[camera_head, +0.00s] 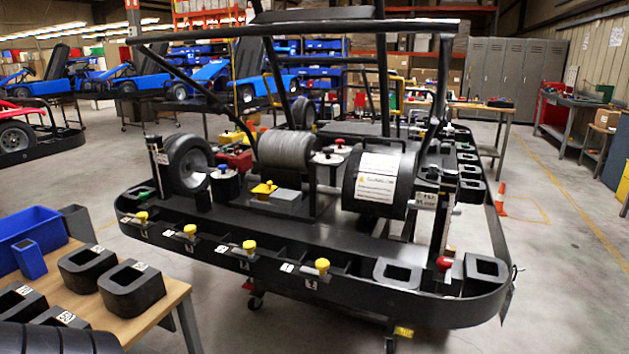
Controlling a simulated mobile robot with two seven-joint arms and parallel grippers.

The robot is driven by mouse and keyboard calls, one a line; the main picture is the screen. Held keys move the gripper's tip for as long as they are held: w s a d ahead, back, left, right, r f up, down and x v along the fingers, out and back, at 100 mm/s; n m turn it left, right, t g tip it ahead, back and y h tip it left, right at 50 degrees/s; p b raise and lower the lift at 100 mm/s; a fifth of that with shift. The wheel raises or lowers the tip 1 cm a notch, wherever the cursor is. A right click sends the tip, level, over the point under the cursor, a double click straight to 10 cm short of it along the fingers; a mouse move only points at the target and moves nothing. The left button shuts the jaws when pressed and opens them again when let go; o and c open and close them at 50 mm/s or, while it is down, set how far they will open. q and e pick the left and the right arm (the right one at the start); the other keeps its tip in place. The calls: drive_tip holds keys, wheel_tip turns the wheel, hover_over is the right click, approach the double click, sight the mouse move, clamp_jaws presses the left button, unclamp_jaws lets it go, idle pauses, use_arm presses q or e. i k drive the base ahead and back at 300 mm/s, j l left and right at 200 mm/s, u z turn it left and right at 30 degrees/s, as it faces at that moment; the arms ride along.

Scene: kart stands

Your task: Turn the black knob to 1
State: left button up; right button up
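A small black knob (327,151) stands on a pale round dial (328,159) in the middle of the black kart stand (240,229). It sits between a grey ribbed roller (287,149) and a large black drum with a white label (377,181). The markings on the dial are too small to read, so I cannot tell the knob's setting. A similar dial with a red knob (340,143) is just behind it. A blue knob (222,169) sits on another dial farther left. Neither of my grippers is in view.
Several yellow-handled levers line the stand's front edge, with a red knob (444,264) at the right. Black bars rise around the stand. A wooden table (150,322) with blue and black bins is at lower left. Open floor and an orange cone (501,198) lie right.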

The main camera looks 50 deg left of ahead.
sight(328, 151)
drive_tip(key=u, duration=1.65)
